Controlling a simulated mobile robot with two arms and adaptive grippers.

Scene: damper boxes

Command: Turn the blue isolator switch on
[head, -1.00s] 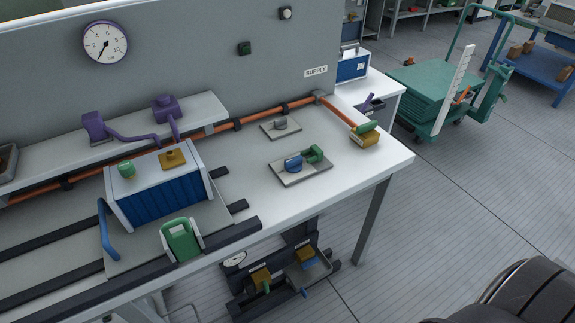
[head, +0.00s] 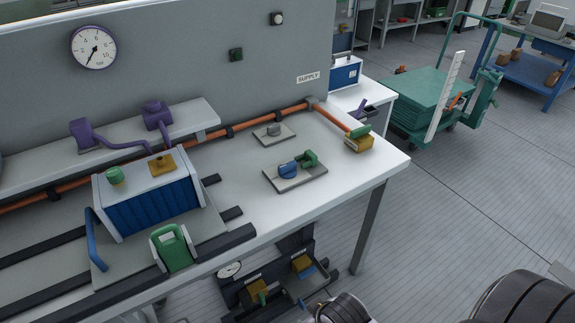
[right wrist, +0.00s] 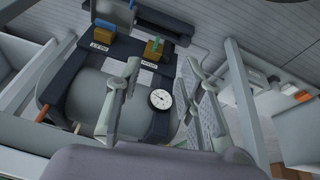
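The blue isolator switch (head: 288,170) is a round blue knob on a grey plate (head: 306,181) on the white bench. A green part (head: 308,159) sits beside it on the same plate. My right gripper shows in the right wrist view (right wrist: 163,72), with its two fingers spread and nothing between them. It faces the equipment under the bench, away from the switch. In the head view a part of my right arm shows at the bottom edge, below the bench front. My left gripper is in neither current view.
A blue-and-white box (head: 149,192) with a green clamp (head: 174,248) stands left of the switch. A grey knob (head: 273,129) is behind it, and an ochre valve (head: 358,143) is at right. A gauge (right wrist: 160,99) and labelled ochre valves (right wrist: 154,48) are under the bench.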

